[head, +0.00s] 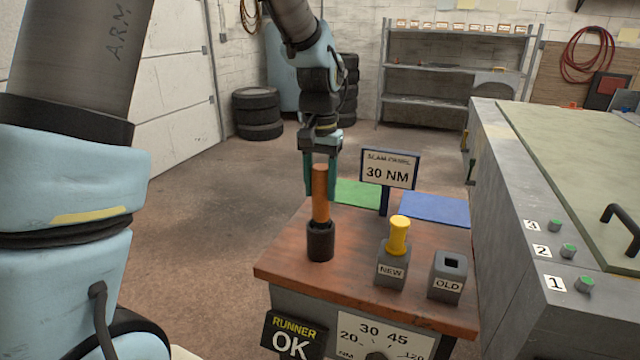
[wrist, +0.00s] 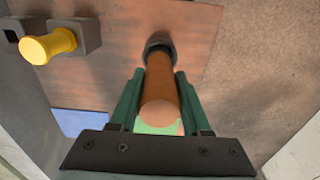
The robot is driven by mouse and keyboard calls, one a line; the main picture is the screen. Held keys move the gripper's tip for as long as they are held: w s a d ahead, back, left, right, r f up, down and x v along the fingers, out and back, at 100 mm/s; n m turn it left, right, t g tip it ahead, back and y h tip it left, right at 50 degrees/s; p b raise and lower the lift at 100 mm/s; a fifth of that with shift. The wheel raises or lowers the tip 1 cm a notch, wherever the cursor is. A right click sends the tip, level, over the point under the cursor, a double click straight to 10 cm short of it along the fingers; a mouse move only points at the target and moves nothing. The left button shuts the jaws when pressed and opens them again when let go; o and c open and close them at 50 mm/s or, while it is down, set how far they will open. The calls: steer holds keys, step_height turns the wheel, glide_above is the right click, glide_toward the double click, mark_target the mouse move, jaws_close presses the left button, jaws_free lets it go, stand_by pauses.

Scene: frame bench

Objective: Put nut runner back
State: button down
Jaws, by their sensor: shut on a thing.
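The nut runner (head: 320,192) has an orange-brown handle and stands upright in a dark round holder (head: 321,242) on the left of the wooden cart top. My gripper (head: 320,180) comes down from above with its green fingers on either side of the handle's upper part, shut on it. In the wrist view the nut runner (wrist: 160,92) lies between the fingers of my gripper (wrist: 160,95), and its lower end meets the dark holder (wrist: 160,45). How deep it sits inside the holder is hidden.
On the cart top (head: 290,262) stand a NEW block (head: 391,271) with a yellow piece (head: 398,235), an empty OLD block (head: 447,278), a 30 NM sign (head: 388,171), and green (head: 358,193) and blue (head: 434,208) mats. A grey bench (head: 520,215) stands close on the right.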

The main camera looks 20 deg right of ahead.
steer(key=shift+f, duration=0.1)
steer(key=shift+c, duration=1.8)
jaws_free()
step_height(320, 180, up, 12)
steer(key=shift+r+b, duration=0.1)
steer(key=shift+b, duration=0.95)
steer(key=s+a+f+n, duration=0.1)
steer(key=a+f, duration=0.4)
steer(key=a, duration=0.5)
steer(key=s+a+f+n+t, duration=0.1)
steer(key=a+f+n, duration=0.3)
steer(key=a, duration=0.6)
steer(key=s+a+f+n, duration=0.1)
steer(key=a+f+n, duration=0.1)
steer(key=a+f, duration=0.4)
steer(key=a, duration=0.4)
steer(key=shift+s+f+t, duration=0.3)
steer(key=shift+s+f, duration=0.05)
steer(key=shift+f, duration=0.05)
